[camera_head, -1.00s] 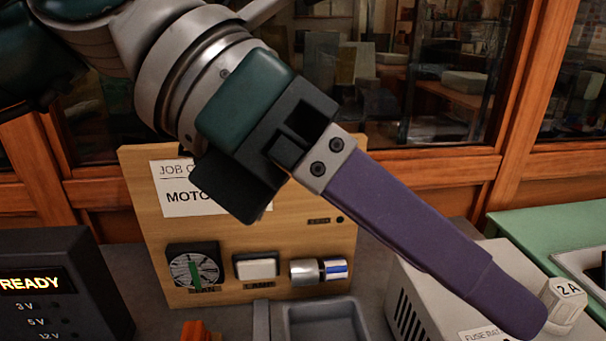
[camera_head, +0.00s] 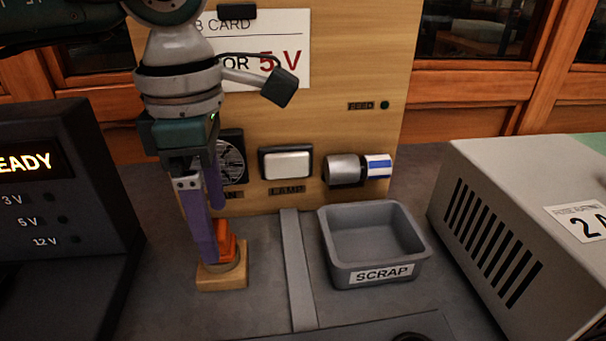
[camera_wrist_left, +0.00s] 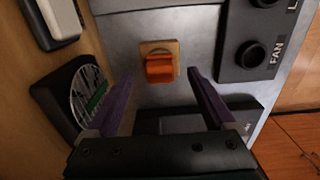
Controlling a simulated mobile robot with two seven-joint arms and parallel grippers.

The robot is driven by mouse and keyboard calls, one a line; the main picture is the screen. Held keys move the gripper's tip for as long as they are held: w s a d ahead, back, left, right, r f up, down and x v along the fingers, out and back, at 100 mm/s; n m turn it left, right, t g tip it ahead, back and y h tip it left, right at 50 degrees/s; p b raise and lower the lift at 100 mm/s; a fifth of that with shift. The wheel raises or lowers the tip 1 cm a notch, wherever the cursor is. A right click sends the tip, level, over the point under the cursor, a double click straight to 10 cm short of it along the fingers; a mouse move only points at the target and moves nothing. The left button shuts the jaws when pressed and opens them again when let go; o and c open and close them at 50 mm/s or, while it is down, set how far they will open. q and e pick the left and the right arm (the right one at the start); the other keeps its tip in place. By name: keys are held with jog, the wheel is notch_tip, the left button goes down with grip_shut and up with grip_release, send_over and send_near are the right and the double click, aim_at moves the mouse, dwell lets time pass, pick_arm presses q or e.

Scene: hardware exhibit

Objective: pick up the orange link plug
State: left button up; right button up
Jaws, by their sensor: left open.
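The orange link plug (camera_head: 226,245) stands on a small wooden block (camera_head: 222,279) on the grey bench, left of the grey divider strip. My left gripper (camera_head: 210,235) points down over it, and its purple fingers partly hide the plug in the head view. In the left wrist view the plug (camera_wrist_left: 160,69) lies ahead, between the lines of the two spread fingers (camera_wrist_left: 158,78), with clear space on both sides. The left gripper is open and empty. My right gripper is not in view.
A grey SCRAP tray (camera_head: 372,243) sits right of the strip (camera_head: 297,265). A black READY unit (camera_head: 60,200) stands left and a grey vented box (camera_head: 530,230) right. The wooden panel (camera_head: 330,115) with fan, lamp and motor rises close behind the gripper.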

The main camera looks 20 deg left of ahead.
pick_arm(q)
notch_tip(320, 180, down, 3)
jog(key=shift+r, duration=0.1)
grip_shut()
dwell(0.7)
